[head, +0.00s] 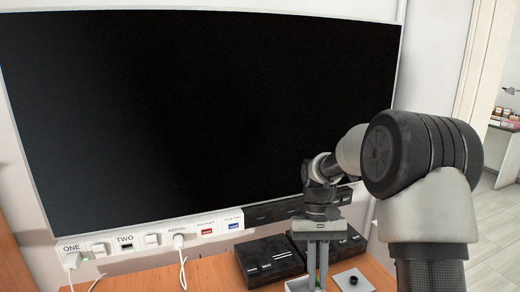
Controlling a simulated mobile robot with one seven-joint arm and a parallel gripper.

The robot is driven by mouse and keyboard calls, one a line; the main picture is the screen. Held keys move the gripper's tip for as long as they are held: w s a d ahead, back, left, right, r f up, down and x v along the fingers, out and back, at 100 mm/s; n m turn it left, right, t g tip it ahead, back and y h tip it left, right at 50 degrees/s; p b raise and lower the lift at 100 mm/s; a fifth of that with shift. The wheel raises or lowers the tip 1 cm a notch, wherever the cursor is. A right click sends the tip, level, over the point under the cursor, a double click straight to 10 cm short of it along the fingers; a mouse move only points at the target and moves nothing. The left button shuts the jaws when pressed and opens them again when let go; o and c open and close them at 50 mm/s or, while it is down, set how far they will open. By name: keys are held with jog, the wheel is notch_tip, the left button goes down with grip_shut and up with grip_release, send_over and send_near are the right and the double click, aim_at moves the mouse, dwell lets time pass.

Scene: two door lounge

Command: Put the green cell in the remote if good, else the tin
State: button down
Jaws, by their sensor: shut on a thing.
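My gripper (318,280) points down over the wooden top at the lower centre right. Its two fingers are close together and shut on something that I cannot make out. The fingertips are low, at a pale grey object (298,285) at the bottom edge, which is partly cut off. I cannot tell whether they touch it. A small grey plate with a dark round piece (353,280) lies to the right of the fingers. I cannot pick out the green cell, the remote or the tin for sure.
A black box (268,262) stands left of my gripper, and another (350,242) is behind it. A large dark screen (200,110) fills the wall behind. A white socket strip (150,237) with plugged cables runs below it. A doorway opens at the far right.

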aim_at(318, 289)
jog(key=r+p, duration=0.2)
jog(key=p, duration=0.1)
jog(key=r+p, duration=0.2)
jog(key=p, duration=0.1)
jog(key=s+r+p, duration=0.1)
jog(key=r+p, duration=0.1)
jog(key=p, duration=0.1)
jog(key=shift+s+r, duration=0.1)
jog(key=shift+r, duration=0.25)
jog(key=r+p, duration=0.1)
jog(key=p, duration=0.2)
jog(key=shift+s+p, duration=0.3)
